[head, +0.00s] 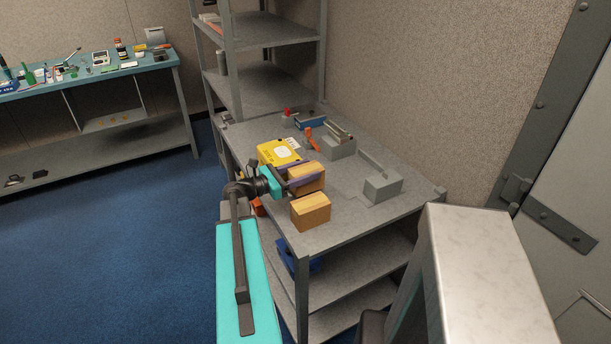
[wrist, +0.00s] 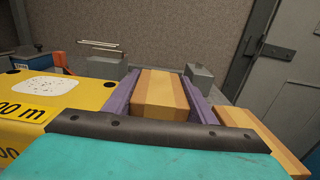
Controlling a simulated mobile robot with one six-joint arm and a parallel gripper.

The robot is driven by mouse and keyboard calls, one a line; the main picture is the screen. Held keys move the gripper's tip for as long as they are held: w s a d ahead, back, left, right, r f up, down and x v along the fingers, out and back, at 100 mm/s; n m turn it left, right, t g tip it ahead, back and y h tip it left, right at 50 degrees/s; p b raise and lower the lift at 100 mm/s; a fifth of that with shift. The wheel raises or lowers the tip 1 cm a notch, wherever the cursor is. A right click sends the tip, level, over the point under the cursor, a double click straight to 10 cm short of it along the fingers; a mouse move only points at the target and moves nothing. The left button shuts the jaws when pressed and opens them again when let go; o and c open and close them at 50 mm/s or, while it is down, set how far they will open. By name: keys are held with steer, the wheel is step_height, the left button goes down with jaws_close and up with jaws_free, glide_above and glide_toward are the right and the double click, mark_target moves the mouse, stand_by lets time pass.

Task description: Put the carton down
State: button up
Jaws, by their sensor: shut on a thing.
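My gripper (head: 303,174) has purple fingers and is shut on an orange-brown carton with a lighter band along its top. The held carton (head: 312,183) is over the grey bench (head: 345,222); I cannot tell whether its base touches the top. In the wrist view the held carton (wrist: 165,92) sits level between the two fingers. A second, similar carton (head: 310,213) stands on the bench near its front edge, just in front of the held one. It also shows at the right of the wrist view (wrist: 262,132).
A yellow case (head: 277,152) lies left of and behind the held carton. Grey blocks with levers (head: 382,187) (head: 340,148) stand to the right and behind. An orange-handled tool (head: 312,140) and blue box (head: 311,123) are farther back. Bare bench top lies right of the second carton.

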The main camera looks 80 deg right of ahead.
steer(key=shift+f, duration=1.15)
steer(key=shift+f, duration=0.15)
steer(key=o, duration=1)
steer(key=shift+b+v, duration=1.25)
steer(key=shift+v, duration=4.75)
